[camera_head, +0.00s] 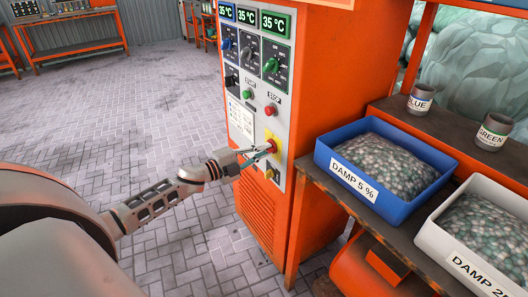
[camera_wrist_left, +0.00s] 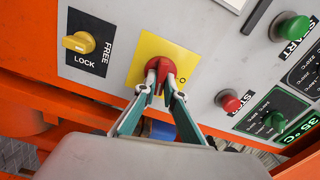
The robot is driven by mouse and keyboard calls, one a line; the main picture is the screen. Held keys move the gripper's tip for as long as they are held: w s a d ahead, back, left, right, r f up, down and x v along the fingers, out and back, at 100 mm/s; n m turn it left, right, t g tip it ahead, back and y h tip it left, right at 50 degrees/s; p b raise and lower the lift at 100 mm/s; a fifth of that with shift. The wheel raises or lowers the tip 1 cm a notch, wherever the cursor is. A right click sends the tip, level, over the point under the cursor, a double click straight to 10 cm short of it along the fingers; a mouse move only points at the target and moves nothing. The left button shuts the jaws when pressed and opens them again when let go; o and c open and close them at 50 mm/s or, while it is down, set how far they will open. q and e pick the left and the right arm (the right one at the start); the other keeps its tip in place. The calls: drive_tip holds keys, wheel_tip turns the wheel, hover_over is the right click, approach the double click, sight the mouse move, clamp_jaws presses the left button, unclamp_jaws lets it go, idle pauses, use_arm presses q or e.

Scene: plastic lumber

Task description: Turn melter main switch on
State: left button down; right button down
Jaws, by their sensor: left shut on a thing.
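The melter (camera_head: 262,222) is an orange cabinet with a grey control panel, seen in the head view. Its main switch (camera_head: 273,145) is a red knob on a yellow plate, low on the panel. In the left wrist view the red knob (camera_wrist_left: 160,67) sits between the fingertips of my left gripper (camera_wrist_left: 161,84), which is shut on it. An "O" mark shows beside the knob; other marks are hidden by the fingers. In the head view my left gripper (camera_head: 262,152) reaches the switch from the left. My right gripper is not in view.
A yellow FREE/LOCK knob (camera_wrist_left: 79,42) and green START button (camera_wrist_left: 290,27) flank the switch. Three displays (camera_head: 248,17) read 35 °C. A blue bin (camera_head: 339,196) and white bin (camera_head: 430,243) stand on a bench to the right.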

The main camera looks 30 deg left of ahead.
use_arm(q)
drive_tip(key=shift+f+m, duration=0.15)
drive_tip(key=shift+m, duration=0.95)
drive_tip(key=shift+b, duration=0.3)
drive_tip(key=c, duration=2.1)
unclamp_jaws()
drive_tip(key=shift+c, duration=0.2)
drive_tip(key=shift+s, duration=0.1)
drive_tip(key=v, duration=1.2)
